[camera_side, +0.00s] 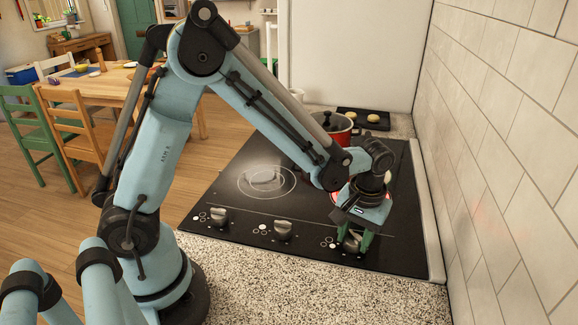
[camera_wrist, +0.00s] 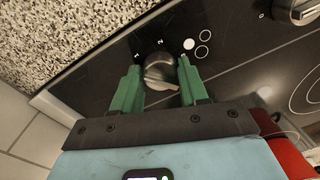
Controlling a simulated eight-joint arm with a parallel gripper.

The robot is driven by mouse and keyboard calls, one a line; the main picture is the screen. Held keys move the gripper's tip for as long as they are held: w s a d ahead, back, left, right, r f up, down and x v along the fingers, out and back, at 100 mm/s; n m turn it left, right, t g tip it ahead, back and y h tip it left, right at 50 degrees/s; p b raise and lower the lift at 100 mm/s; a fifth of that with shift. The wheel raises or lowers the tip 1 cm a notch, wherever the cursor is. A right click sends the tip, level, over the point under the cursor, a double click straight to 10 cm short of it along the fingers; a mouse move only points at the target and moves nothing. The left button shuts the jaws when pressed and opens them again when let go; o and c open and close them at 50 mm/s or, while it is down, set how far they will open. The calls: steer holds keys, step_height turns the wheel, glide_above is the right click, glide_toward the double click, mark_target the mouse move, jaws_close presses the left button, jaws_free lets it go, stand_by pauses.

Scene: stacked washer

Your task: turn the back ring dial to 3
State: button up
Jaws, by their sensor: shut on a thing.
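A black cooktop (camera_side: 240,212) has three silver dials along its front edge: a left dial (camera_side: 220,217), a middle dial (camera_side: 283,229) and a right dial (camera_side: 352,240). My gripper (camera_side: 354,243) is down over the right dial, with its green fingers on both sides of it. In the wrist view the gripper (camera_wrist: 161,84) is shut on this dial (camera_wrist: 159,72). Beside it is a three-circle mark (camera_wrist: 197,44) with one circle filled white. A small 2 is printed near the dial; its exact pointer setting is hard to read.
A red pot (camera_side: 340,126) stands at the back of the cooktop. A tray (camera_side: 363,119) with round food lies behind it. A tiled wall (camera_side: 490,160) rises close on the right. The speckled counter (camera_side: 300,280) in front is clear. Another dial (camera_wrist: 292,10) shows in the wrist view.

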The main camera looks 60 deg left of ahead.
steer(key=m, duration=0.7)
steer(key=shift+t, duration=0.3)
steer(key=m, duration=0.4)
steer(key=shift+s+a, duration=0.1)
steer(key=m, duration=0.4)
steer(key=shift+m, duration=0.3)
steer(key=m, duration=0.5)
steer(key=shift+a+t+h, duration=0.1)
steer(key=shift+t+h, duration=0.2)
steer(key=shift+m, duration=2.5)
steer(key=o, duration=1)
steer(key=shift+a, duration=0.1)
steer(key=shift+o, duration=0.2)
steer(key=shift+r, duration=0.15)
